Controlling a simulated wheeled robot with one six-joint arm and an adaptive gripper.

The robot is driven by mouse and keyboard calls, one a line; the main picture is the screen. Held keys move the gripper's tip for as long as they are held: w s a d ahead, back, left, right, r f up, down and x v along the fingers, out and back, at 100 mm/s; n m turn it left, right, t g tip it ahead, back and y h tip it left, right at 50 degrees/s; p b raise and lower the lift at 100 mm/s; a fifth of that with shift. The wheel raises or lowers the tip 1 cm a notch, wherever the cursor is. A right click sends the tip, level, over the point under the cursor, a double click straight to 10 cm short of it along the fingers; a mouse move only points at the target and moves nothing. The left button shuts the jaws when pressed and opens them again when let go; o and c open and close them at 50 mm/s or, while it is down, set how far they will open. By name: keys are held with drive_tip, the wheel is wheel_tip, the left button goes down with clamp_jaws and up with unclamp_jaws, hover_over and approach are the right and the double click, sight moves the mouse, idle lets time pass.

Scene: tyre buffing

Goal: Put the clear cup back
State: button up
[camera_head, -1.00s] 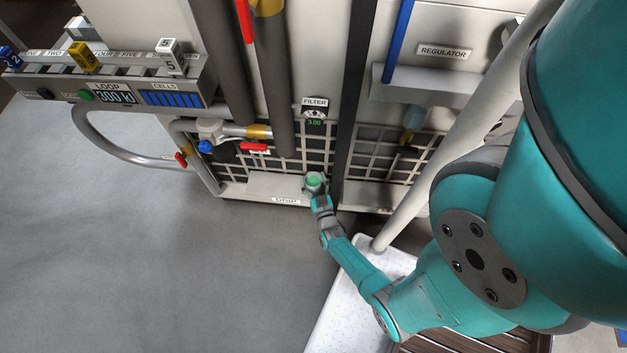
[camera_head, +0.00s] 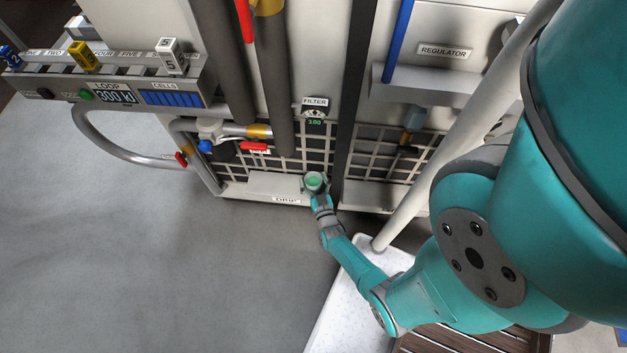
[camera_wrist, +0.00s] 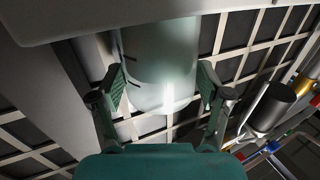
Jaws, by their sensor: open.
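The clear cup (camera_wrist: 160,62) is a greenish, see-through cylinder with dark marks on its side. In the wrist view it stands between the two fingers of my gripper (camera_wrist: 163,98), which are apart on either side of it. I cannot tell whether either finger touches it. In the head view the cup (camera_head: 314,181) shows small and green at the end of my gripper (camera_head: 315,190), just under the filter gauge (camera_head: 315,112) and beside the drip ledge (camera_head: 275,185). The cup's far end is hidden in the wrist view by a pale edge.
A dark grid panel (camera_head: 285,157) lies behind the cup. A red-handled valve (camera_head: 254,147) and grey pipes are to its left. A dark vertical post (camera_head: 352,95) and a pale slanted pole (camera_head: 455,140) are to its right. Open grey floor (camera_head: 170,270) lies left.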

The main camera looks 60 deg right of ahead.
drive_tip(key=v, duration=1.2)
drive_tip(key=s+a+r+n+t+y, duration=0.2)
drive_tip(key=s+a+r+y, duration=0.15)
drive_tip(key=a+r, duration=0.35)
drive_tip(key=s+a+r+n+t+y, duration=0.2)
drive_tip(key=a+r+n+y, duration=0.15)
drive_tip(key=a+r, duration=0.25)
drive_tip(key=s+a+r+n+y, duration=0.2)
drive_tip(key=s+a+r+y, duration=0.1)
drive_tip(key=r, duration=0.9)
drive_tip(key=s+a+r+n+g+y, duration=0.1)
drive_tip(key=a+r, duration=0.4)
drive_tip(key=r, duration=0.8)
drive_tip(key=shift+s+n+y, duration=0.55)
drive_tip(key=shift+s+y, duration=0.5)
drive_tip(key=shift+y, duration=0.15)
